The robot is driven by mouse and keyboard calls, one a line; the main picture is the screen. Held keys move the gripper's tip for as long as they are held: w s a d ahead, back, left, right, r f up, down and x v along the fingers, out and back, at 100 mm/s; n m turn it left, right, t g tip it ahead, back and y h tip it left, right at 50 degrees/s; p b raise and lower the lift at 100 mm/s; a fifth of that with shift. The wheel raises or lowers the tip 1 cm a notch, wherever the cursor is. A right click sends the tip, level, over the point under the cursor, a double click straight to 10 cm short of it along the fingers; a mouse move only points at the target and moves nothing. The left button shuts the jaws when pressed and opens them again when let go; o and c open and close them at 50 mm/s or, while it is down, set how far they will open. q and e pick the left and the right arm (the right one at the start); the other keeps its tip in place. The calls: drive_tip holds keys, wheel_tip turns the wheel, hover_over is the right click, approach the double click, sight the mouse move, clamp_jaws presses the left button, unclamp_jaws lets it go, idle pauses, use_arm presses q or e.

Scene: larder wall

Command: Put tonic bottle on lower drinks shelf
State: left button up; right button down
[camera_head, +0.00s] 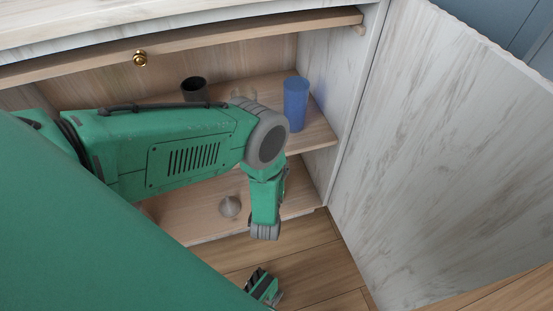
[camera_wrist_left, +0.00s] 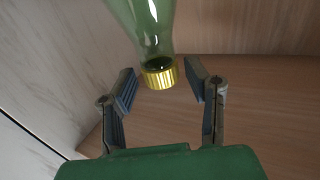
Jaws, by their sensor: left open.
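The tonic bottle is green and translucent with a gold cap (camera_wrist_left: 160,74), and shows neck-down in the left wrist view (camera_wrist_left: 150,20). My left gripper (camera_wrist_left: 162,88) is open, with a finger on each side of the cap and gaps between. In the head view my left arm reaches into the cupboard and its wrist hangs before the lower shelf (camera_head: 293,203). The left fingers and the bottle cannot be made out there. A second gripper, apparently my right (camera_head: 265,285), is partly hidden at the bottom edge; its jaw state is unclear.
On the upper shelf (camera_head: 315,134) stand a blue cup (camera_head: 296,104), a dark cup (camera_head: 193,89) and a clear glass partly behind my arm. A small clear object (camera_head: 230,207) is on the lower shelf. A marbled door or panel (camera_head: 440,150) bounds the right side.

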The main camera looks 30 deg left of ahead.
use_arm(q)
drive_tip(key=p+v, duration=0.3)
drive_tip(key=v, duration=0.7)
drive_tip(key=shift+s+d, duration=0.25)
drive_tip(key=shift+s, duration=0.05)
